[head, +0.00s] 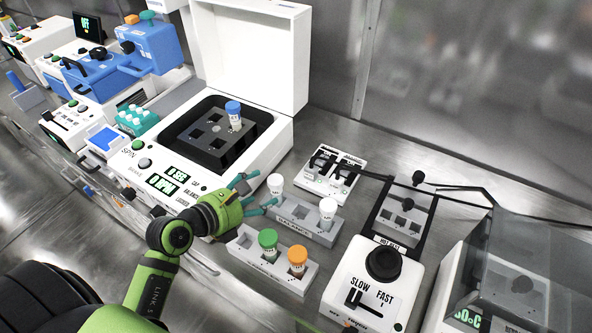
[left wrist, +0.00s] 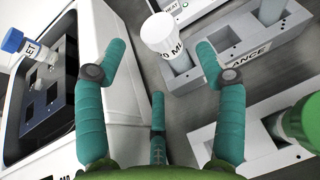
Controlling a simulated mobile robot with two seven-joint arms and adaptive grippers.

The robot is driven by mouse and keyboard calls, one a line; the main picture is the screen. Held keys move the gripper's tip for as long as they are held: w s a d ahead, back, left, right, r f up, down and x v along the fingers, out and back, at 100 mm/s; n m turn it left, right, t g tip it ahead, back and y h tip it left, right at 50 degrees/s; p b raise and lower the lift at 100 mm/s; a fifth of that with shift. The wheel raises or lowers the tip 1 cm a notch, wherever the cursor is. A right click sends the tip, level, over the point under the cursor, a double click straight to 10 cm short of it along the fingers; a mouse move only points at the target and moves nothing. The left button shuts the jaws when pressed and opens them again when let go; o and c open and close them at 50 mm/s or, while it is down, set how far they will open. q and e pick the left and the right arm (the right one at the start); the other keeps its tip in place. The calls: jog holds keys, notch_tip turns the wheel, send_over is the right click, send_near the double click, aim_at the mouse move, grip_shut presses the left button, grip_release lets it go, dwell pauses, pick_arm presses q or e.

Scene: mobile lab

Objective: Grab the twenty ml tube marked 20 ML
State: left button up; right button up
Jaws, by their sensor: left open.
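A white-capped tube (head: 276,186) stands in the far-left hole of a grey rack marked BALANCE (head: 311,230). In the left wrist view this tube (left wrist: 164,36) shows a label ending in "0 ML"; its first digit is hard to read. A second white-capped tube (head: 327,213) stands in the same rack; its label is unreadable. My left gripper (head: 262,190) is open and empty, just left of the first tube. In the left wrist view the gripper's fingers (left wrist: 160,72) are spread, with the tube beyond and between their tips, apparently not gripped. My right gripper is not in view.
A nearer rack (head: 246,240) holds a green-capped tube (head: 268,243) and an orange-capped tube (head: 297,260). An open-lidded centrifuge (head: 280,140) with a blue-capped tube (head: 234,114) stands behind left. A SLOW/FAST device (head: 372,283) stands right.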

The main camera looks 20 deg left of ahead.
aim_at(270, 187)
pick_arm(q)
jog(key=p+x, duration=0.1)
jog(key=x, duration=0.5)
jog(key=shift+d+p, duration=0.1)
jog(key=shift+p, duration=0.3)
jog(key=c, duration=1.2)
